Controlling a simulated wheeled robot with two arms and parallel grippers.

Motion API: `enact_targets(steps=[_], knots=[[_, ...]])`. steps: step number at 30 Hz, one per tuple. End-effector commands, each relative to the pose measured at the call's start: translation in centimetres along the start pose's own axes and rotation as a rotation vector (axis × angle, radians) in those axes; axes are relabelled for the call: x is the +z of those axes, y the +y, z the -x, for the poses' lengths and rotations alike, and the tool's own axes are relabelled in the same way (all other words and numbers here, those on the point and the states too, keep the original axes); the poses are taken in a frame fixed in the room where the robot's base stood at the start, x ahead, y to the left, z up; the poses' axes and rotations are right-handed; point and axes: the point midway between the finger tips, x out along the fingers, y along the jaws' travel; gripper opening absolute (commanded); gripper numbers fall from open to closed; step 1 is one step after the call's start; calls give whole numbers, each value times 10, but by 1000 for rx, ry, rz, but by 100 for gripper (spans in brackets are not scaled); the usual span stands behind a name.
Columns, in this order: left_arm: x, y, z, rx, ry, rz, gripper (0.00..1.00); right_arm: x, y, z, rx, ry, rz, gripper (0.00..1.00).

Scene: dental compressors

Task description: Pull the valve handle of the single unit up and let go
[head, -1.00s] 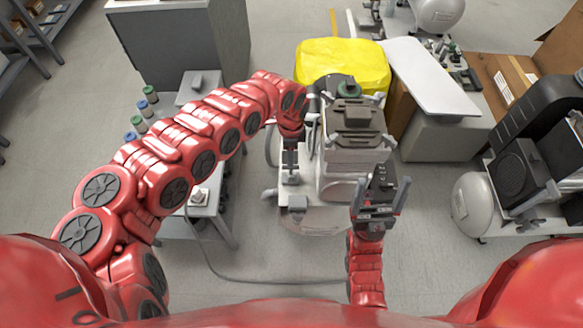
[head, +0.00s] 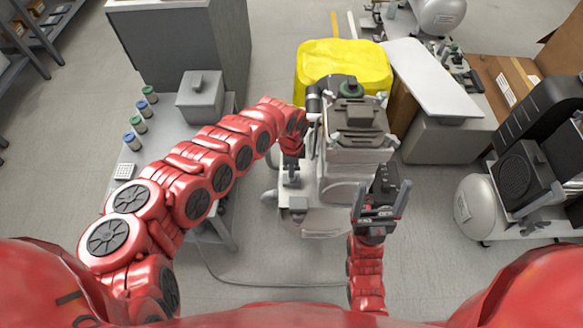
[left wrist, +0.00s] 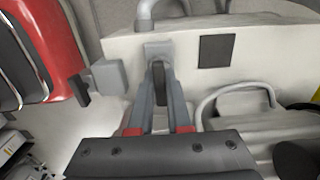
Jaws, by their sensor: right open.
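The single unit (head: 345,160) is a pale compressor with a dark top, standing on the floor at the middle of the head view. My left gripper (head: 291,178) points down at its left side. In the left wrist view, the two grey fingers (left wrist: 160,82) reach to a small grey bracket on the pale housing (left wrist: 260,48). A dark, narrow piece, apparently the valve handle (left wrist: 158,74), fills the gap between the fingertips. In the head view the handle is too small and covered to make out. My right gripper (head: 381,202) is open and empty, in front of the unit's right side.
A table (head: 122,160) with a grey box (head: 200,97) and several small jars stands at the left. A yellow cover (head: 343,62) lies behind the unit. Another compressor with a white tank (head: 478,203) stands at the right. Bare floor lies in front of the unit.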

Motion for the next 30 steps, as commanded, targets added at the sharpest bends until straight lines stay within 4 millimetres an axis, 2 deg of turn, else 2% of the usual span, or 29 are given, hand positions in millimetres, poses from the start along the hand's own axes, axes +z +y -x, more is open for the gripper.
enact_targets(steps=[2,30], knots=[[0,0,0,0,0,0,0,0,0,0,0,0,0,82],[0,0,0,0,1,0,0,0,0,0,0,0,0,82]])
